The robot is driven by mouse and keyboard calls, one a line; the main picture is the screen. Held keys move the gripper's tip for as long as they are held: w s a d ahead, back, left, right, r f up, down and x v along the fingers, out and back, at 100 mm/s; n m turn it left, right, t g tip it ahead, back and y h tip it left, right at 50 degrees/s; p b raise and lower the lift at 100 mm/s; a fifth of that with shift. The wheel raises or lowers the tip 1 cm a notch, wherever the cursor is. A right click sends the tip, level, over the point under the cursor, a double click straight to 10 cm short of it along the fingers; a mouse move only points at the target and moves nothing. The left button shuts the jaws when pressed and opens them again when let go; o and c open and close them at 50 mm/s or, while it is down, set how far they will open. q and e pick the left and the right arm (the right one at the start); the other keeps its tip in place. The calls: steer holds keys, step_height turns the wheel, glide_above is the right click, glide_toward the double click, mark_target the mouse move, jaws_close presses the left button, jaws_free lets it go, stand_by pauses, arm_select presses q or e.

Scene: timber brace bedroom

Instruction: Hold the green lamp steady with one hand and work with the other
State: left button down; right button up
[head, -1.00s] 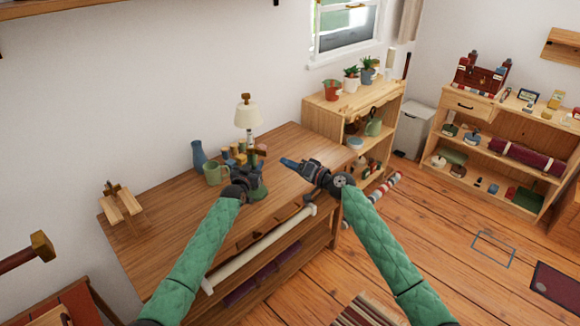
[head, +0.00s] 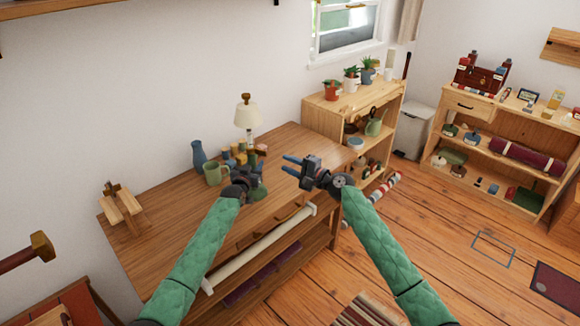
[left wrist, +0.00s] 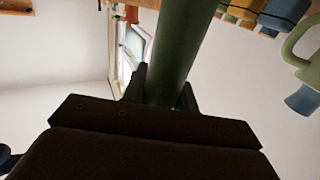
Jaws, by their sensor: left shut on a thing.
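The green lamp (head: 247,113) stands upright on the wooden dresser, its cream shade on top and its green base (head: 258,194) partly behind my left gripper. My left gripper (head: 256,172) is shut on the lamp's green stem. In the left wrist view the stem (left wrist: 184,45) runs up between the fingers. My right gripper (head: 287,164) is to the right of the lamp, above the dresser top.
A green mug (head: 213,174), a blue vase (head: 199,157) and several small coloured items (head: 238,157) stand left of and behind the lamp. A small wooden stand (head: 120,207) is at the dresser's left end. The dresser top (head: 305,141) is clear at the right.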

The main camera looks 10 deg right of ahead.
steer(key=m, duration=0.8)
steer(key=shift+f, duration=0.15)
stand_by(0.4)
